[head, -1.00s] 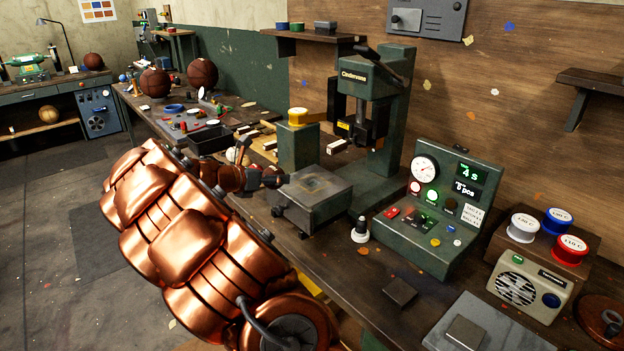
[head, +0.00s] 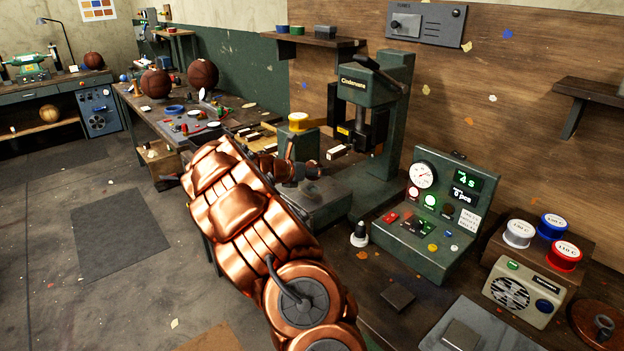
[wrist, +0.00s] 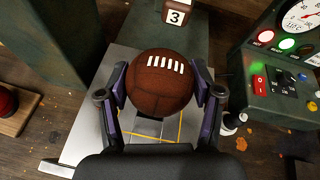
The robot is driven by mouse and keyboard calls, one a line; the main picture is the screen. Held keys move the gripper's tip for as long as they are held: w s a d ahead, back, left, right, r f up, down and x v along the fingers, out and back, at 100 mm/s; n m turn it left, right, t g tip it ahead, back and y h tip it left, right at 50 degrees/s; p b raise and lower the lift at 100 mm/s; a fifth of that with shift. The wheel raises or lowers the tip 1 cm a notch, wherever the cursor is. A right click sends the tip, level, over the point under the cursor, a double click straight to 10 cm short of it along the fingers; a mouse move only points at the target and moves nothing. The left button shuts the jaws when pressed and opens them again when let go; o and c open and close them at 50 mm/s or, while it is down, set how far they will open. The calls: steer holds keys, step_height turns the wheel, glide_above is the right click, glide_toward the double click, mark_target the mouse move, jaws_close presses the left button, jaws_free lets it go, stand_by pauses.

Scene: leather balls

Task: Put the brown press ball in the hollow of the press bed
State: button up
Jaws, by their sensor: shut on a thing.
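The brown press ball (wrist: 158,88), with white lacing on top, is between the two fingers of my gripper (wrist: 160,92) in the wrist view. The fingers are shut on its left and right sides. Below it lies the grey press bed (wrist: 85,140) with a yellow outline and a dark square opening partly covered by the ball. Whether the ball touches the bed cannot be told. In the head view my arm reaches over the press bed (head: 330,208) in front of the green press (head: 395,120); the ball is hidden there.
The green control console (head: 430,215), with a gauge and lit buttons, stands right of the bed. A red dome on a wooden block (wrist: 12,105) lies left.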

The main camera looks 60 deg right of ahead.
mark_target(312, 179)
steer(key=shift+f+p, duration=0.4)
steer(key=shift+f, duration=1.3)
steer(key=shift+f, duration=0.1)
steer(key=o, duration=1.2)
steer(key=shift+r, duration=0.2)
steer(key=b+v, duration=0.2)
steer(key=v, duration=1)
steer(key=shift+a, duration=0.1)
